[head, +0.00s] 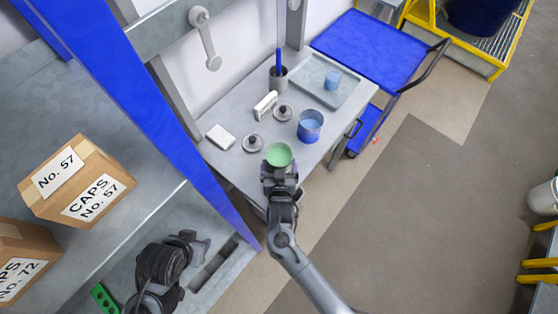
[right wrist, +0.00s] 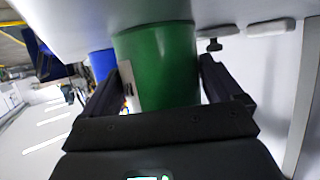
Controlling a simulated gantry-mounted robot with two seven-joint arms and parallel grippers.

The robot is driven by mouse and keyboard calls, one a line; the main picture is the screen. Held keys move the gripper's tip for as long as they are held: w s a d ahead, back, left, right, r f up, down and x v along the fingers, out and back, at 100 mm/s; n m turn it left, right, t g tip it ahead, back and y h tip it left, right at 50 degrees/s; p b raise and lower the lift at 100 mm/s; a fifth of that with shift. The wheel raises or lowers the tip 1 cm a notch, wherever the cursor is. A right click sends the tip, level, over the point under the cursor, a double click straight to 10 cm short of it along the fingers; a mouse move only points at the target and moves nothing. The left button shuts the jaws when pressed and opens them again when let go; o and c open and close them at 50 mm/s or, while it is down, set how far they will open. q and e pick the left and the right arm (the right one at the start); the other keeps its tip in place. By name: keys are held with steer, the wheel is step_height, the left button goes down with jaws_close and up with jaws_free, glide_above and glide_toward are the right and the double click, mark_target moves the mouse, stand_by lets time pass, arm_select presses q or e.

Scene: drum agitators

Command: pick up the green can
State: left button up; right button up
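The green can (head: 278,154) stands near the front edge of the grey workbench, its open top showing light green inside. My right gripper (head: 280,176) is at the can's near side. In the right wrist view the can (right wrist: 160,65) fills the middle, with a pale label on its left side. The fingers of the right gripper (right wrist: 162,80) are spread on either side of it; firm contact is not visible. My left gripper (head: 188,243) is low at the left by the shelf, away from the can, and its finger opening is unclear.
A blue post (head: 135,95) and shelf boxes (head: 78,182) stand left. A blue cart (head: 368,50) is behind.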

steer(key=c, duration=0.9)
steer(key=shift+c, duration=0.2)
steer(key=shift+r, duration=0.3)
